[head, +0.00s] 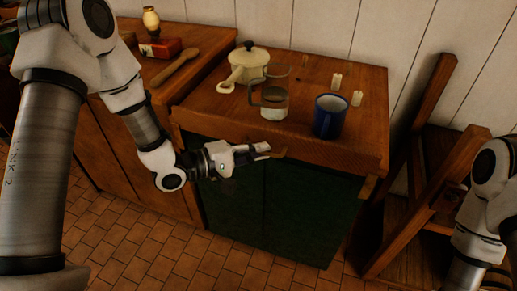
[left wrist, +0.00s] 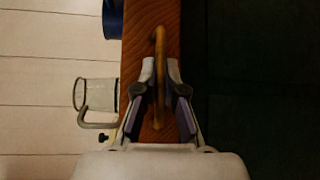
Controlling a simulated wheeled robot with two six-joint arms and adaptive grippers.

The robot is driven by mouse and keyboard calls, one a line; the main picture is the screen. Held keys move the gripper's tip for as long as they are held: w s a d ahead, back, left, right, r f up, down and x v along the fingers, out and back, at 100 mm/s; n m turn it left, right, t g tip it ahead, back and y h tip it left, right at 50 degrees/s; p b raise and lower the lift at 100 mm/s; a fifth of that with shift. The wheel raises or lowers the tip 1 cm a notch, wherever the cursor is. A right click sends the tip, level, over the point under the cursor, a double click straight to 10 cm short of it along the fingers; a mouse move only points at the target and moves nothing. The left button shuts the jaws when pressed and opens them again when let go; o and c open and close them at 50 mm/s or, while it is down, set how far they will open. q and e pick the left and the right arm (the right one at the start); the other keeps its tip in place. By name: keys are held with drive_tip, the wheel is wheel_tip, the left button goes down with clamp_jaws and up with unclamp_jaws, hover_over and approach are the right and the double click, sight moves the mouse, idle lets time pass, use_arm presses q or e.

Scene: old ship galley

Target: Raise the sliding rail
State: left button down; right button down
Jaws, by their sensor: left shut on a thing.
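The rail (left wrist: 159,44) is a thin brownish bar with a bent end, lying along the counter's wooden front edge (left wrist: 140,22) in the left wrist view. My left gripper (left wrist: 161,70) is shut on it, one finger on each side. In the head view the left gripper (head: 266,149) is at the front edge of the wooden counter (head: 340,152), and a short part of the rail (head: 281,151) shows just past its fingertips. The fingers hide part of the rail. My right arm shows at the right edge of the head view, but its gripper is not in view.
On the counter stand a glass jug (head: 274,105), a blue mug (head: 329,117), a cream pot (head: 249,59) and two candles (head: 336,80). Green cabinet doors (head: 290,205) are below. A wooden frame (head: 425,190) stands at the right. The tiled floor (head: 160,245) in front is clear.

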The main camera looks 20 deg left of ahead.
use_arm(q)
drive_tip(key=shift+w+r, duration=0.1)
drive_tip(key=shift+r, duration=0.1)
drive_tip(key=c, duration=1.2)
unclamp_jaws()
drive_tip(key=shift+r, duration=0.15)
drive_tip(key=shift+c, duration=0.2)
drive_tip(key=v, duration=1.2)
